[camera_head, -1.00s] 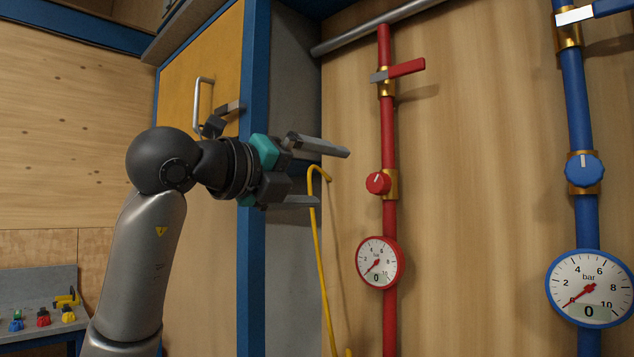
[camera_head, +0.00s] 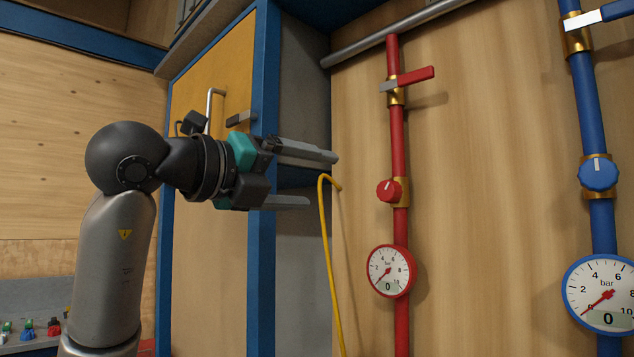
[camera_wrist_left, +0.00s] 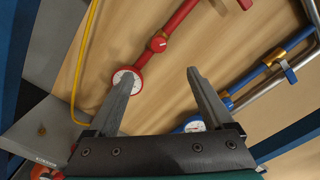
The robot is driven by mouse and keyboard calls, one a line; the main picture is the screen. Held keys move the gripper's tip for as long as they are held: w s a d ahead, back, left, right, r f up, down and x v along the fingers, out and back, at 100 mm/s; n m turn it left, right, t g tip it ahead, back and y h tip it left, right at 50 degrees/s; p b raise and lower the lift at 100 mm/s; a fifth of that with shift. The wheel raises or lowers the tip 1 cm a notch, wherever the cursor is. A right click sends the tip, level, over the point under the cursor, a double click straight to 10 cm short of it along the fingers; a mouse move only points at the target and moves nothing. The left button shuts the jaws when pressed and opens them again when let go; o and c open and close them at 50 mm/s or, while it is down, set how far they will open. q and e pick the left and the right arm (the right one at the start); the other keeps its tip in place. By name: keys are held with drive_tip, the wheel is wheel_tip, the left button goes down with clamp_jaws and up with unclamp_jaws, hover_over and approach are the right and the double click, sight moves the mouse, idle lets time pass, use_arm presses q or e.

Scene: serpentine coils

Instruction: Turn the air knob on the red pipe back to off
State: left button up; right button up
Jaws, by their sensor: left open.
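The red pipe (camera_head: 397,135) runs down the wooden wall right of centre in the head view. Its red air knob (camera_head: 389,191) sits between the red lever valve (camera_head: 408,80) above and the red-rimmed gauge (camera_head: 390,270) below, whose needle is at the low end by 0. My left gripper (camera_head: 322,180) is open and empty, left of the knob and apart from it, with its fingers pointing right. In the left wrist view the knob (camera_wrist_left: 157,44) shows beyond the open fingers, left of the middle between them. My right gripper is not in view.
A blue pipe (camera_head: 586,110) with a blue knob (camera_head: 598,174) and gauge (camera_head: 606,293) stands at the right. A yellow hose (camera_head: 329,260) hangs behind my left gripper. A yellow-doored cabinet (camera_head: 228,65) with blue frame is on the left. The wall between the pipes is clear.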

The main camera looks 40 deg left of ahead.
sight(385, 191)
use_arm(q)
drive_tip(key=w+m+p, duration=0.2)
drive_tip(key=w+m, duration=0.1)
drive_tip(key=w, duration=0.3)
drive_tip(key=w+d+m+p, duration=0.1)
drive_tip(key=w+m+p, duration=0.1)
drive_tip(key=w, duration=0.4)
drive_tip(key=w+m+p, duration=0.2)
drive_tip(key=w+m, duration=0.2)
drive_tip(key=w, duration=0.2)
drive_tip(key=shift+w+d+f+p, duration=0.1)
drive_tip(key=shift+w+d+p, duration=0.1)
drive_tip(key=shift+w+p, duration=0.15)
drive_tip(key=shift+w, duration=0.55)
clamp_jaws()
